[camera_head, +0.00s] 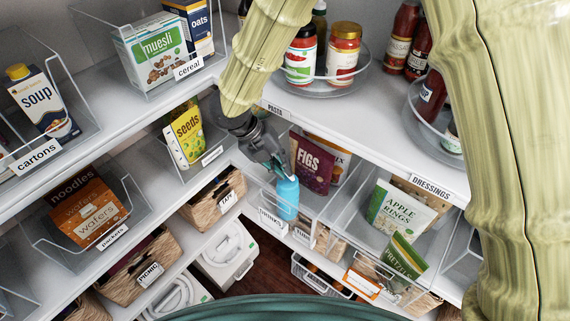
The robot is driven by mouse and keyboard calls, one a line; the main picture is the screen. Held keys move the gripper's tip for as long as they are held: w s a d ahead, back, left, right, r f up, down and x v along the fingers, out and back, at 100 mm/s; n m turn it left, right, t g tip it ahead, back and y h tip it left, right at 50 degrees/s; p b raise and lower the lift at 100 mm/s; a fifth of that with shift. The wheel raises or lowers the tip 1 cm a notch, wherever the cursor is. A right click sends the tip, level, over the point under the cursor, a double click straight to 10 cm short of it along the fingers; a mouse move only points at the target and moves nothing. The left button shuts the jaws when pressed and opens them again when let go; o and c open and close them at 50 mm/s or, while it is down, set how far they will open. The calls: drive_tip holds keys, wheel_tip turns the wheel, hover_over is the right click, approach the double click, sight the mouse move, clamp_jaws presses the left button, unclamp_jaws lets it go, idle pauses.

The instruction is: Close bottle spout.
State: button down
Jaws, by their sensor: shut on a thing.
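A light-blue bottle (287,198) is in the middle of the camera_head view, at the inner corner of the shelves. My gripper (274,168) reaches down from above and is shut on the bottle's upper part. The bottle hangs roughly upright in front of the middle shelf's edge. The fingers cover its top, so I cannot see the spout or tell whether it is open or shut.
Packets of seeds (186,135) and figs (312,164) stand close to my gripper in clear bins. Sauce jars (343,52) stand on a turntable above. Woven baskets (214,198) are below. Dark floor (272,264) shows under the bottle.

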drive_tip(key=shift+a+f+h, duration=0.3)
drive_tip(key=shift+a+h, duration=0.1)
drive_tip(key=shift+h, duration=0.4)
drive_tip(key=c, duration=1.5)
unclamp_jaws()
drive_tip(key=v, duration=1.2)
drive_tip(key=shift+s, duration=0.2)
